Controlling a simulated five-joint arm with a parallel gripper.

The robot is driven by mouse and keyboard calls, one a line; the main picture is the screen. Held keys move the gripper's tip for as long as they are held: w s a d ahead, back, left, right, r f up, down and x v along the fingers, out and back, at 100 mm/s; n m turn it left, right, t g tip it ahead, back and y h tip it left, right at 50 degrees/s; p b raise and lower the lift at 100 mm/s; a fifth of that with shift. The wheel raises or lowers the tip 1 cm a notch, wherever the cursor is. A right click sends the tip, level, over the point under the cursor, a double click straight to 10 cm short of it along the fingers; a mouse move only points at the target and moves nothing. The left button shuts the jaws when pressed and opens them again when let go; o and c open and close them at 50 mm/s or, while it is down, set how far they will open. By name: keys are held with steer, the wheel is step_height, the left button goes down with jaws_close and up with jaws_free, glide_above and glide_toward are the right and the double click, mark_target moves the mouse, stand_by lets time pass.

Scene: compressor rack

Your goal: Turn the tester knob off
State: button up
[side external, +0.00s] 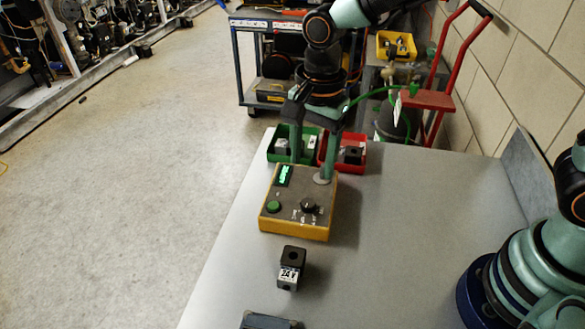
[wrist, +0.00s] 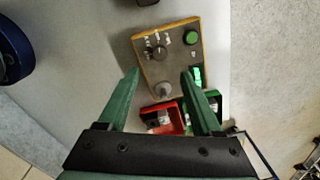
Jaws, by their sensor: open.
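The tester (side external: 290,228) is a yellow box with a grey top, standing on the grey table. Its black knob (side external: 308,205) is at the front right of the top, with small white labels around it. In the wrist view the knob (wrist: 158,53) lies just beyond my fingertips. Which label it points at is too small to tell. A green button (side external: 273,207), a lit green display (side external: 285,175) and a round grey post (side external: 322,178) share the top. My gripper (side external: 312,172) is open and empty, pointing down over the back of the tester, behind the knob.
A green bin (side external: 272,157) and a red bin (side external: 358,166), holding small parts, stand behind the tester. A black-and-grey block (side external: 289,277) labelled 24V stands in front. A dark grey object (side external: 265,321) is at the bottom edge. The table right of the tester is clear.

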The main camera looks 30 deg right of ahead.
mark_target(308, 203)
step_height(308, 203, down, 11)
steer(key=shift+w+r, duration=0.15)
steer(key=shift+r, duration=0.05)
stand_by(0.3)
jaws_close()
